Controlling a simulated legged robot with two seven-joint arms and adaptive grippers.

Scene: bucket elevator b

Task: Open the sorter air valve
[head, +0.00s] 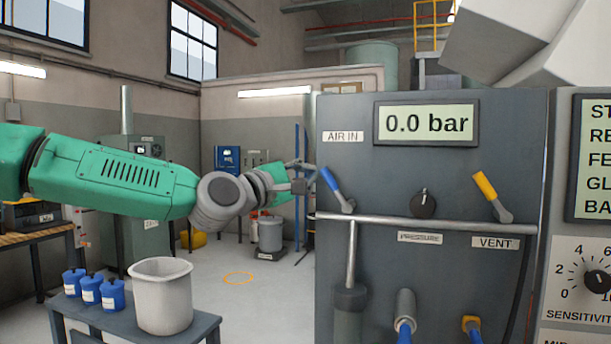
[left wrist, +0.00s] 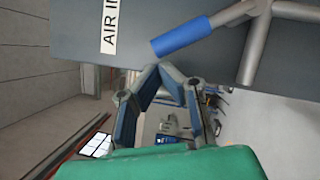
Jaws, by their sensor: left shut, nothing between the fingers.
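The AIR IN valve has a blue lever handle (head: 330,180) on the dark panel (head: 440,180), below the AIR IN label (head: 343,136). The lever tilts up to the left from its grey pivot. The display (head: 426,124) reads 0.0 bar. My left gripper (head: 311,172) is just left of the blue handle, at the panel's left edge. In the left wrist view the fingertips (left wrist: 160,68) meet near the free end of the blue handle (left wrist: 182,37), with nothing between them. I cannot tell whether they touch the handle. My right gripper is not seen.
A pale rail (head: 420,222) crosses the panel below the lever. A black PRESSURE knob (head: 423,204) and a yellow VENT lever (head: 487,190) are to the right. A white bucket (head: 161,298) and blue bottles (head: 91,290) stand on a bench at lower left.

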